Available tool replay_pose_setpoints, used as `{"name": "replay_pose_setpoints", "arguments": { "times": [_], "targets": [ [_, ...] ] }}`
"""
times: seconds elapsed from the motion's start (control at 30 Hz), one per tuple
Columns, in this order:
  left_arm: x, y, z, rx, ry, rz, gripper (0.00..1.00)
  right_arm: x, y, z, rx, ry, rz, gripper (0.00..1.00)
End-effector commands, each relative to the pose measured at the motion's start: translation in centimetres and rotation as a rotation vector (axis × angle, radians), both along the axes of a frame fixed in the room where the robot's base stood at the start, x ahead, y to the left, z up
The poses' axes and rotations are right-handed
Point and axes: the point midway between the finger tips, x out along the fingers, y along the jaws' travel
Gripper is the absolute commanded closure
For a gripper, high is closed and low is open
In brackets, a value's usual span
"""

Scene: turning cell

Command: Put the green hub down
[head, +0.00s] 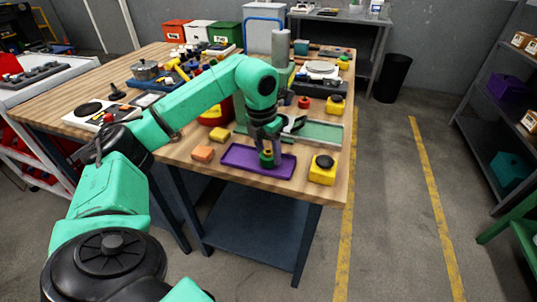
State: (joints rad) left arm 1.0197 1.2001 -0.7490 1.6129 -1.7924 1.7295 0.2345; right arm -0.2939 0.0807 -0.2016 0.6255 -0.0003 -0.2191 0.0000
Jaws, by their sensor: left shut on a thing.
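My left gripper (269,156) points down over the purple tray (235,157) near the front edge of the wooden workbench. It is shut on the green hub (267,160), a small green piece between the fingertips. The hub is within the tray's outline, at its middle to right part. I cannot tell whether it touches the tray floor. The fingers hide part of the hub. My right gripper is not in view.
A yellow block with a black top (322,169) stands right of the tray. A green flat plate (322,132) lies behind.

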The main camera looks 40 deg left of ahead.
Motion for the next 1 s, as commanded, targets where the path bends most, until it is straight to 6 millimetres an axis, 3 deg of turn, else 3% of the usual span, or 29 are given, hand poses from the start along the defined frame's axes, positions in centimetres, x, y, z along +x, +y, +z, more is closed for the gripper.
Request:
{"name": "replay_pose_setpoints", "arguments": {
  "times": [0.33,0.37,0.43,0.8,0.87,1.0],
  "targets": [
    [0.0,0.0,-0.8,-0.001,-0.003,-0.001,1.0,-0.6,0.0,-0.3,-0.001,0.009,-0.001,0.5],
    [0.0,0.0,-0.9,-0.001,-0.002,-0.001,0.37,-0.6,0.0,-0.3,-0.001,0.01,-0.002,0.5],
    [0.0,0.0,-0.8,-0.001,-0.002,-0.001,0.11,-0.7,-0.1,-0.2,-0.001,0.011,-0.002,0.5],
    [0.0,0.0,-0.2,-0.001,-0.003,-0.001,0.11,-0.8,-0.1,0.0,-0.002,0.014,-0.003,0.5],
    [0.0,0.0,0.5,-0.001,-0.005,-0.001,0.11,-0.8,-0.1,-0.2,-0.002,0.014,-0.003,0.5],
    [-0.5,0.0,3.9,-0.002,-0.009,-0.001,0.11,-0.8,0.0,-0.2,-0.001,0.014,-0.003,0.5]
  ]
}}
